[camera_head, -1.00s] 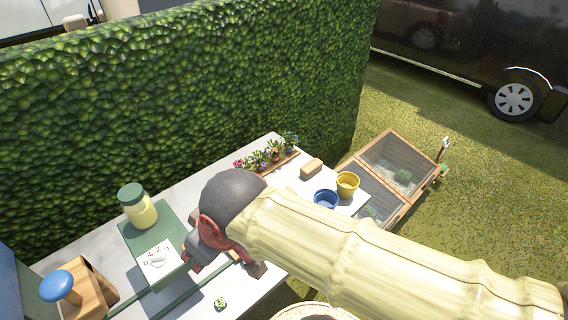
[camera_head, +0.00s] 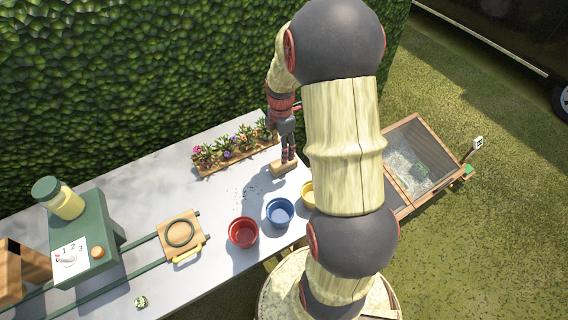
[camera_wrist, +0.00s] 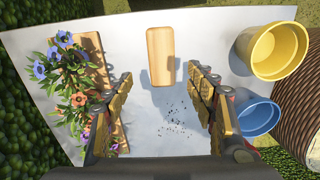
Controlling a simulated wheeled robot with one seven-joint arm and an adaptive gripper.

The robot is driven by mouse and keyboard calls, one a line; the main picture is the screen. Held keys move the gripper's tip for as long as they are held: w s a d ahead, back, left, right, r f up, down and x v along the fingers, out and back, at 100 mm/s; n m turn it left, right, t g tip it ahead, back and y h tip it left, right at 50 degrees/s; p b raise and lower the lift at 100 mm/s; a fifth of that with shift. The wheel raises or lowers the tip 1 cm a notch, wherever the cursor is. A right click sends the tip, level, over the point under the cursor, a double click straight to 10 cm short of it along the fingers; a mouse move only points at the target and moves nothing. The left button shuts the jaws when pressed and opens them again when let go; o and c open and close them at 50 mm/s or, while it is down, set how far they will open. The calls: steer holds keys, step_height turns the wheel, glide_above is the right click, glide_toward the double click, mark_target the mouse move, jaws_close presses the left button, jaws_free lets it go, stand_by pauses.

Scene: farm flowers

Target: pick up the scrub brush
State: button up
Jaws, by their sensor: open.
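The scrub brush seems to be the light wooden block with rounded corners; its bristles do not show. It lies on the grey table near the far end, in the head view (camera_head: 283,168) just below my gripper (camera_head: 288,152). In the wrist view the brush (camera_wrist: 160,57) lies ahead of the fingertips, in line with the gap between them. My gripper (camera_wrist: 160,80) is open and empty, its fingers spread to either side. The brush is apart from the fingers in the wrist view.
A wooden tray of flowers (camera_head: 235,157) stands left of the brush. Blue (camera_head: 280,212), red (camera_head: 243,232) and yellow (camera_head: 307,194) pots stand toward the table's near edge. Dark crumbs (camera_wrist: 176,122) lie on the table (camera_head: 215,205). A hedge (camera_head: 130,75) runs behind it.

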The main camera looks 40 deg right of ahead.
mark_target(284, 165)
steer(key=f, duration=0.3)
steer(key=shift+s+d+b, duration=0.15)
steer(key=shift+d+b, duration=0.1)
steer(key=shift+b, duration=0.1)
step_height(284, 165, down, 6)
steer(key=shift+s+r+b, duration=0.1)
steer(key=shift+b, duration=0.95)
steer(key=shift+r, duration=0.1)
steer(key=shift+c, duration=1.1)
steer(key=c, duration=1.1)
steer(key=shift+d+r, duration=0.1)
